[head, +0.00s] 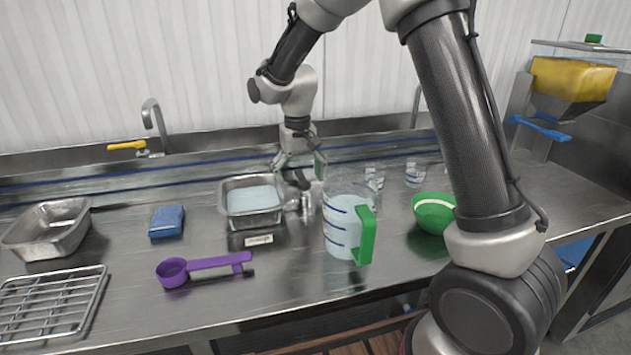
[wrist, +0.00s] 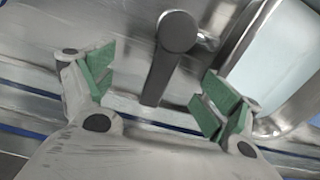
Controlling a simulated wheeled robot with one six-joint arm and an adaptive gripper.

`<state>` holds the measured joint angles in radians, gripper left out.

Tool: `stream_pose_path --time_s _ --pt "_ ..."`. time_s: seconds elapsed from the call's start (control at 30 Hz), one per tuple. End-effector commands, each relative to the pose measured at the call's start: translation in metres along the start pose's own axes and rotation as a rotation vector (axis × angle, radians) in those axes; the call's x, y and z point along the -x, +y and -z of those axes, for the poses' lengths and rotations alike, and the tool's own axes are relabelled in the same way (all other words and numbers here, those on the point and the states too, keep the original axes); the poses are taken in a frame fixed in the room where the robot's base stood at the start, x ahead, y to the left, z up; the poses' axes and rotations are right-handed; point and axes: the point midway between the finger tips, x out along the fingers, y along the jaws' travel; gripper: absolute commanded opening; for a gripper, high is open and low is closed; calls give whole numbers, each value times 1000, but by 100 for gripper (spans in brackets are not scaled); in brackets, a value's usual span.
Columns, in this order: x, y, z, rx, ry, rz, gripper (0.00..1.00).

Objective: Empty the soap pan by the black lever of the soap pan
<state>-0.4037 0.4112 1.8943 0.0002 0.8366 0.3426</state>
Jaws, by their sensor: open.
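The soap pan (head: 226,206) is a metal pan holding pale blue liquid, on the counter left of centre in the head view. Its rim and liquid also show at the right of the wrist view (wrist: 292,108). The black lever (head: 298,180) is at the pan's right side, partly hidden by my gripper.
A clear jug (head: 342,228) with a green handle stands right of the pan, close in front. A green bowl (head: 434,214) is farther right. A blue sponge (head: 167,222), purple scoop (head: 172,273), empty metal pan (head: 45,240) and wire rack (head: 50,303) are left. A tap (head: 152,120) stands behind.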

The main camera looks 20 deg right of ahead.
Motion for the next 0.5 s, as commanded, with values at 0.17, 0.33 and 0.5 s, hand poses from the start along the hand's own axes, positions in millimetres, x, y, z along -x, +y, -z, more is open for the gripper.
stream_pose_path --time_s 0.17,0.33,0.5 --pt "19 0 1 0 4 1 89" --pt "38 0 1 0 3 1 89" --pt "56 0 1 0 3 1 89"
